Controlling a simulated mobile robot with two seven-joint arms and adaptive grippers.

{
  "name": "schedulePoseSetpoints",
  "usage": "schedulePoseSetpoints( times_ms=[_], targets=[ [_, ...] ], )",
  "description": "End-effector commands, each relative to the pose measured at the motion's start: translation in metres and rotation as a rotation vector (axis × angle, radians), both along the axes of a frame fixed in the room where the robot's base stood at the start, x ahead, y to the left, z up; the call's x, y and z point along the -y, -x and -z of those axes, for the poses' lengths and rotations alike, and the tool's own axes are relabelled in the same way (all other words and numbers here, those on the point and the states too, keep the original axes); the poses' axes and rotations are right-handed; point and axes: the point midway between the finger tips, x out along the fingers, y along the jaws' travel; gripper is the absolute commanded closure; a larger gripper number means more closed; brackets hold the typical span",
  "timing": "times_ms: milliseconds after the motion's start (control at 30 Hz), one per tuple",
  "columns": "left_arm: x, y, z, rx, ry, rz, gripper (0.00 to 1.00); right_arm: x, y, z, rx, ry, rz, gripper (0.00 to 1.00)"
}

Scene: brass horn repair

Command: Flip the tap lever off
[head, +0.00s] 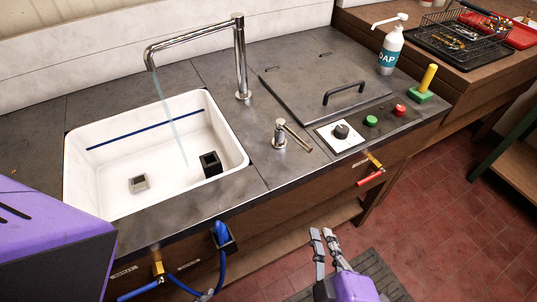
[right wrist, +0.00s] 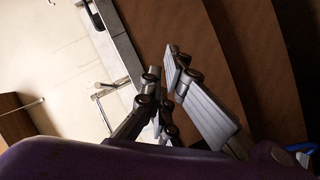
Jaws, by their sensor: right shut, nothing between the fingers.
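The tap lever (head: 298,139) is a thin metal handle on a short chrome post (head: 279,133) on the counter, right of the sink. It points to the lower right. The chrome tap (head: 240,60) arches over the white sink (head: 240,150), and a pale stream of water (head: 170,115) runs from its spout into the basin. My right gripper (head: 322,232) is shut and empty, in front of the counter and below the lever, apart from it. In the right wrist view its fingers show against brown panels. My left gripper is not in view.
A hatch with a dark handle (head: 343,92) lies right of the lever. A panel with a dark knob (head: 341,131), green button (head: 371,120) and red button (head: 400,110) is nearby. A red-handled brass valve (head: 370,178) and blue hose (head: 222,265) are on the counter's front. A soap bottle (head: 389,52) stands behind.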

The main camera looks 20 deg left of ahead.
Motion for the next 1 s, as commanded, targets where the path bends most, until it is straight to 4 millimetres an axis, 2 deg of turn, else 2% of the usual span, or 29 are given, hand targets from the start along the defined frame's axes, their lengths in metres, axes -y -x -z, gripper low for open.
schedulePoseSetpoints(
  times_ms=[33, 100, 200, 300, 433, 767, 867, 1000],
  targets=[
    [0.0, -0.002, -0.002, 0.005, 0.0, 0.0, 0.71, -0.02, -0.003, -0.029, 0.122, 0.071, -0.089, 1.0],
    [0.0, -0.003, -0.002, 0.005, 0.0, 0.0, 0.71, -0.042, -0.001, -0.059, 0.27, 0.162, -0.185, 1.0],
    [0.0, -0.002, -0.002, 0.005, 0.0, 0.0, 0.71, -0.063, 0.007, -0.09, 0.439, 0.261, -0.278, 1.0],
    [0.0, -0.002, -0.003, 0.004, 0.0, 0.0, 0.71, -0.074, 0.014, -0.107, 0.546, 0.321, -0.331, 1.0],
    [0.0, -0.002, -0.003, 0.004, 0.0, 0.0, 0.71, -0.079, 0.018, -0.115, 0.603, 0.354, -0.357, 1.0],
    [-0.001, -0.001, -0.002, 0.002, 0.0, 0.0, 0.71, -0.08, 0.018, -0.116, 0.604, 0.353, -0.357, 1.0],
    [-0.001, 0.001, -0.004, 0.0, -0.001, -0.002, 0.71, -0.084, 0.014, -0.117, 0.606, 0.353, -0.356, 1.0],
    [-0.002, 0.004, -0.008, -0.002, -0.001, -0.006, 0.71, -0.099, 0.0, -0.119, 0.608, 0.351, -0.356, 1.0]
  ],
)
